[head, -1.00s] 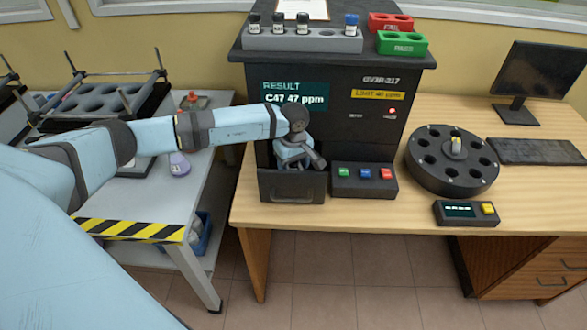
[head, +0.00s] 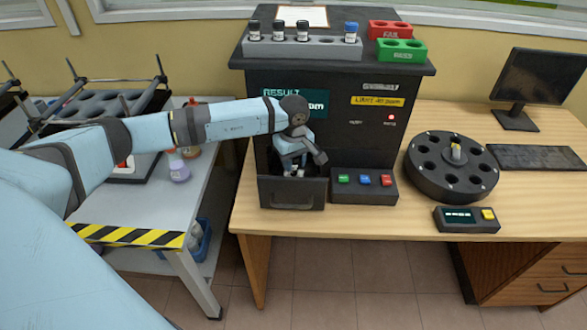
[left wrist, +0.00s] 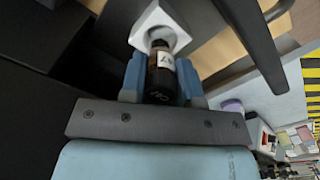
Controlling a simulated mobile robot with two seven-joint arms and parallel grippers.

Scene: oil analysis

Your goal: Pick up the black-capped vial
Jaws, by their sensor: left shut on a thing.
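My left gripper (head: 293,170) is over the open drawer (head: 292,198) of the black analyser, pointing down. In the left wrist view its blue fingers (left wrist: 160,84) are shut on a black-capped vial (left wrist: 161,68) with a white label. The vial's far end is at the opening of a white square holder (left wrist: 174,20). I cannot tell whether that end is still inside it. In the head view the held vial is mostly hidden by the gripper and drawer. My right gripper is not in view.
The analyser's grey top rack (head: 330,48) holds several black-capped vials and one blue-capped vial. The red FAIL rack (head: 390,28) and green PASS rack (head: 402,49) stand beside it. A button box (head: 364,184) is right of the drawer. A black carousel (head: 450,168) stands farther right.

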